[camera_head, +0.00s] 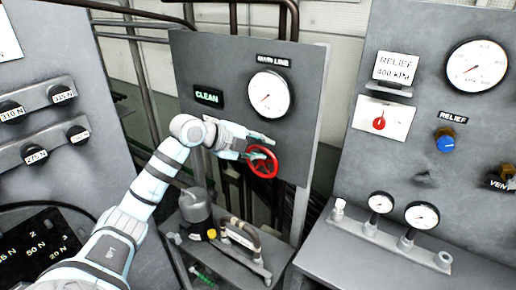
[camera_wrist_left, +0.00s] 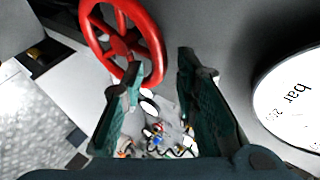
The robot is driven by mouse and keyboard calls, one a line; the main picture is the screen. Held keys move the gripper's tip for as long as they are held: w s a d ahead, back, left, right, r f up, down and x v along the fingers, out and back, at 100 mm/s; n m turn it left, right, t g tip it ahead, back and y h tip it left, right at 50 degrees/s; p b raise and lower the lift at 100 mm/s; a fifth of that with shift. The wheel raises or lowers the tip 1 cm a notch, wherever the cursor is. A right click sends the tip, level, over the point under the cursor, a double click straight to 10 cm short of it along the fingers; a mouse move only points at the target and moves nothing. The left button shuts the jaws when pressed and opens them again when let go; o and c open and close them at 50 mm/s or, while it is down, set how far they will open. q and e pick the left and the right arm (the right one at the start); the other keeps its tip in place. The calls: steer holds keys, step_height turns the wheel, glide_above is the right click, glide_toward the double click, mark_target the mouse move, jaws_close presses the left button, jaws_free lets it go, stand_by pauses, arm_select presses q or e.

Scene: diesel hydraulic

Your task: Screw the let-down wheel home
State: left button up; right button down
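The red handwheel (camera_head: 263,161), the only wheel of this kind in view, is mounted on the grey panel under the main line gauge. My left gripper (camera_head: 268,147) is at the wheel's upper edge, its fingers apart. In the left wrist view the wheel (camera_wrist_left: 98,50) fills the upper left, and my left gripper (camera_wrist_left: 160,72) shows two dark green fingers spread wide. One finger overlaps the wheel's lower rim, and part of the rim shows in the gap; I cannot tell whether they touch. The wheel's stem is hidden. My right gripper is not in view.
The main line gauge (camera_head: 268,95) sits above the wheel, with a "CLEAN" sign (camera_head: 208,96) to its left. Below stands a pump unit (camera_head: 197,207) with a curved handle. A relief panel (camera_head: 435,110) with gauges and a blue knob (camera_head: 446,143) stands to the right.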

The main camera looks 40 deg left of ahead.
arm_select(q)
steer(key=shift+w+d+f, duration=0.1)
steer(key=shift+s+a, duration=0.2)
steer(key=v, duration=0.7)
steer(key=shift+d, duration=0.15)
steer(key=shift+w, duration=0.1)
